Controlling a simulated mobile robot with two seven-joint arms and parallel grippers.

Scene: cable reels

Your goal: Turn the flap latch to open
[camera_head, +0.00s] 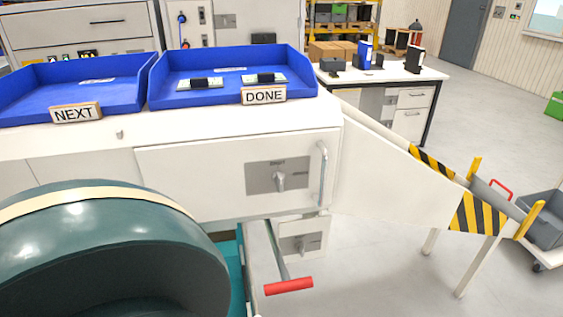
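A white flap (215,168) is set in the front of the machine below the blue trays and looks shut. Its latch (280,180) is a small grey turning knob on a grey plate, with its lever pointing down. A vertical bar handle (322,175) is at the flap's right edge. Lower down, a second similar latch (302,243) sits on another white panel, behind a red-handled lever. Neither of my grippers shows in the head view.
A large dark green drum (120,255) fills the lower left. A red-handled lever (289,286) sticks out below the flap. Blue trays (165,95) marked NEXT and DONE stand on top. A white chute (390,170) with striped edges slopes down right. Open floor lies beyond.

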